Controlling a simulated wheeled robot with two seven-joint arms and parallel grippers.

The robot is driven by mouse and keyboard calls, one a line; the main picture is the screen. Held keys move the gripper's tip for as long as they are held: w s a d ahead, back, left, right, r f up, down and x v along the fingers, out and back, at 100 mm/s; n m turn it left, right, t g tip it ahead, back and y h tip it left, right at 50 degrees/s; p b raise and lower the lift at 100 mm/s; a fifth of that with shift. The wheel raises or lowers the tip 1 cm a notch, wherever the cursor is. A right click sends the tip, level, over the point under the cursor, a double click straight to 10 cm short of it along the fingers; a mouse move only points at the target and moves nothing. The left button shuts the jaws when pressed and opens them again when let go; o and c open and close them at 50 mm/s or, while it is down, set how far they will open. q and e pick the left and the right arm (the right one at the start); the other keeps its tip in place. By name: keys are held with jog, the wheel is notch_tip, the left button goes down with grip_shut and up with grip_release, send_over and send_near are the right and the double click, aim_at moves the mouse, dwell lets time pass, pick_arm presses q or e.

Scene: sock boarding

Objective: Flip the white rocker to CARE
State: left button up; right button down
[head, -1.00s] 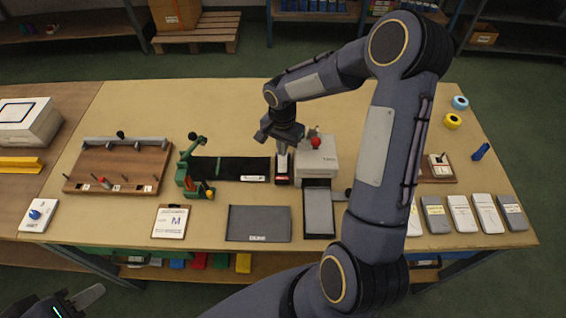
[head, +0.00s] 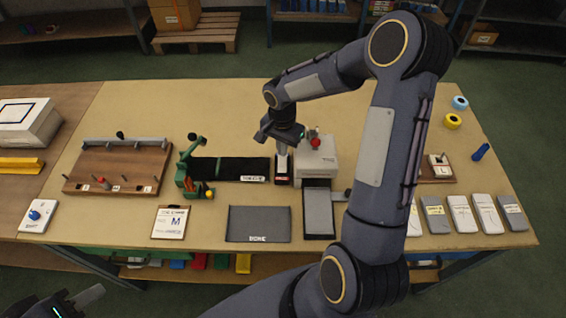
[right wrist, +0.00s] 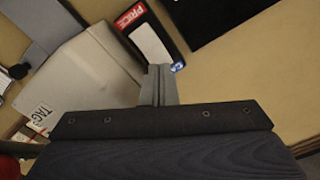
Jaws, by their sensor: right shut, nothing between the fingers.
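The white rocker (right wrist: 149,42) lies in a black housing, between a red PRICE label (right wrist: 130,16) and a blue label (right wrist: 177,66) that reads "CA", the rest hidden by my right gripper. I cannot tell which side is pressed. My right gripper (right wrist: 161,72) is shut and empty, its tips close to the blue-label end; I cannot tell if they touch. In the head view my right gripper (head: 282,153) points down over the black housing (head: 283,180), covering much of it. My left gripper (head: 76,302) is at the bottom left corner, partly cut off, away from the table.
A pale box marked TAG (right wrist: 85,75) stands right beside the housing; in the head view this box (head: 317,163) has a red knob (head: 315,143). A black strip (head: 228,168) and a green device (head: 186,175) lie to the left. A dark tray (head: 318,213) is in front.

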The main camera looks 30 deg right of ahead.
jog(key=shift+f+b, duration=1.15)
dwell(0.9)
jog(key=shift+r+p, duration=2.15)
jog(key=shift+r, duration=1.45)
notch_tip(320, 180, up, 6)
jog(key=n+t, duration=0.1)
jog(key=n, duration=0.1)
send_over(282, 159)
jog(key=s, duration=0.3)
jog(key=s+a+r+n+t+y, duration=0.1)
jog(key=s+a+r+n, duration=0.1)
jog(key=s, duration=0.4)
jog(key=s+a+r+n+t+y, duration=0.1)
jog(key=s+a+r+n+t, duration=0.1)
jog(key=s, duration=0.5)
jog(key=s+a+r+n+t+y, duration=0.1)
jog(key=s+a+r+n, duration=0.3)
jog(key=s, duration=0.2)
jog(key=shift+s+r+n+t+y, duration=0.15)
jog(key=shift+n+t+y, duration=0.15)
jog(key=shift+y, duration=0.1)
